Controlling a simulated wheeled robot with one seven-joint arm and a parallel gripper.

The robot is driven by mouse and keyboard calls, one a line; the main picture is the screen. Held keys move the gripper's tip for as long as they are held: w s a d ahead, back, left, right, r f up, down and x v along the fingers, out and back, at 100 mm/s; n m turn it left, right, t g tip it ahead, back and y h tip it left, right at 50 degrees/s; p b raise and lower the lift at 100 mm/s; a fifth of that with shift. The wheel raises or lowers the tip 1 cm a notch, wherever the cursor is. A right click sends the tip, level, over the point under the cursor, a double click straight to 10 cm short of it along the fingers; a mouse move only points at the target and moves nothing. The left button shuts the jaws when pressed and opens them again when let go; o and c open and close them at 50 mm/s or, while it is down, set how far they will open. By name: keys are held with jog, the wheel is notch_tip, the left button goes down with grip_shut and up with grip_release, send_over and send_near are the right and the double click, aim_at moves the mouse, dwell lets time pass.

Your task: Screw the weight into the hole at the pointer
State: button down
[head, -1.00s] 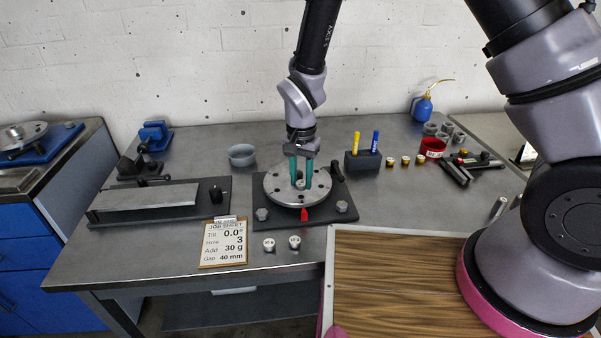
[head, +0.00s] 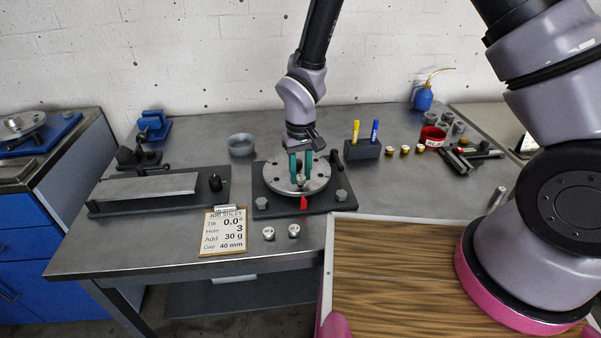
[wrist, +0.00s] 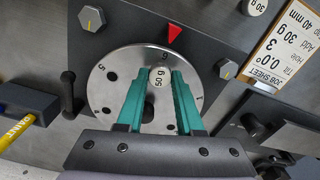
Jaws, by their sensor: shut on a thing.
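A round steel rotor disc (head: 274,181) lies on a dark base plate, with numbered holes around its face. A red pointer (head: 304,203) sits at its front edge and also shows in the wrist view (wrist: 175,33). My gripper (wrist: 160,74) is over the disc, its teal fingers shut on a small pale weight (wrist: 158,80) whose label seems to read 50 g. The weight is on the pointer side of the disc, near a number that looks like 6 or 9. The hole under it is hidden, so I cannot tell whether it is seated.
A job sheet (head: 223,232) reads Hole 3, Add 30 g. Two silver weights (head: 268,233) stand at the table's front. Bolts (wrist: 91,18) rise from the base plate. A black knob (wrist: 68,92) stands beside the disc. A marker block (head: 362,150) is to the right.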

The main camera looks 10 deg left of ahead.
jog(key=n, duration=0.6)
jog(key=shift+n, duration=0.4)
jog(key=n, duration=0.2)
jog(key=shift+n, duration=0.4)
jog(key=n, duration=0.2)
jog(key=shift+n, duration=0.4)
jog(key=n, duration=1.1)
jog(key=shift+n, duration=0.3)
jog(key=n, duration=0.3)
jog(key=shift+n, duration=0.4)
